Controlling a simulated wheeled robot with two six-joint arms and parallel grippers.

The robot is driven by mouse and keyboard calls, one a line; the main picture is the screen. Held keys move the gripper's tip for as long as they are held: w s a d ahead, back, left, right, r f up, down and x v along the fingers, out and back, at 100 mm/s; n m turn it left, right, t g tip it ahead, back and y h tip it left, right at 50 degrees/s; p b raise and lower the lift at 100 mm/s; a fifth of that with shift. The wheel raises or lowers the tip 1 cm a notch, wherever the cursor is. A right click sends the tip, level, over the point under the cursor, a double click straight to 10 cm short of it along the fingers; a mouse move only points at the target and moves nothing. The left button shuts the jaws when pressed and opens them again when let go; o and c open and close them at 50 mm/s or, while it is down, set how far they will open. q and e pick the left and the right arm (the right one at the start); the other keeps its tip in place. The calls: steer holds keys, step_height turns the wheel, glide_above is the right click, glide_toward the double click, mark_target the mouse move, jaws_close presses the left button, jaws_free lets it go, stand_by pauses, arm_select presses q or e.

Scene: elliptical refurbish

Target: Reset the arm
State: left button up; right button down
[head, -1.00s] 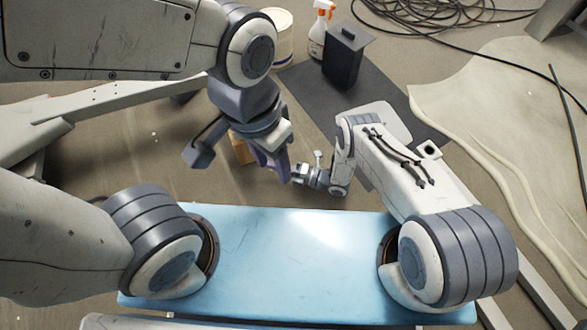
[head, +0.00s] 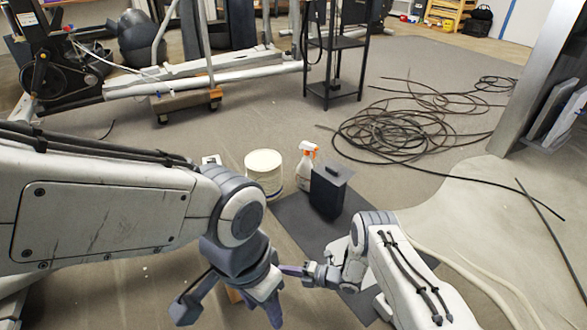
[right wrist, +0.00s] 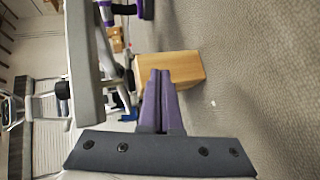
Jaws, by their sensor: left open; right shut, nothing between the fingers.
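My left gripper (head: 262,305) hangs open and empty, pointing down, low in the middle of the head view. My right arm comes in from the lower right, with its wrist end close to the left gripper. In the right wrist view my right gripper (right wrist: 160,78) has its two purple fingers together with nothing between them. A light wooden block (right wrist: 180,68) shows behind these fingertips; I cannot tell whether they touch it. In the head view the left gripper hides most of a brown block (head: 234,295).
A dark mat (head: 295,222) holds a black box (head: 327,192). A spray bottle (head: 306,165) and a white bucket (head: 264,170) stand beside it. Coiled cables (head: 395,135) lie behind to the right. A black shelf cart (head: 335,50) stands farther back. Floor at left centre is mostly clear.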

steer(key=w+a+r+m+t+h+p, duration=0.1)
steer(key=w+r+m+h, duration=0.3)
steer(key=r, duration=0.5)
steer(key=w+a+r+m+t+h+p, duration=0.1)
steer(key=w+r+m+h+p, duration=0.1)
steer(key=w+r, duration=0.5)
steer(key=s+d+r+m+h+p, duration=0.1)
steer(key=s+r+m+h+p, duration=0.25)
steer(key=r, duration=1.05)
steer(key=s+d+r+m+g+h+p, duration=0.1)
steer(key=s+d+r+m+g+h, duration=0.15)
steer(key=s+r+m, duration=0.85)
steer(key=s+d+r+m+g+p, duration=0.15)
steer(key=s+r, duration=0.25)
steer(key=s, duration=0.4)
steer(key=s+d+r+g+p, duration=0.1)
steer(key=s+d+r, duration=0.2)
steer(key=s, duration=0.6)
steer(key=s+d+r+m+g+p, duration=0.15)
steer(key=s+r, duration=0.25)
steer(key=s, duration=0.4)
step_height(320, 180, up, 38)
steer(key=s+p, duration=0.1)
steer(key=p, duration=3.6)
steer(key=shift+d+f+h, duration=0.15)
steer(key=shift+d+h, duration=0.2)
steer(key=shift+h, duration=0.05)
steer(key=shift+s+g, duration=0.1)
steer(key=shift+g, duration=0.15)
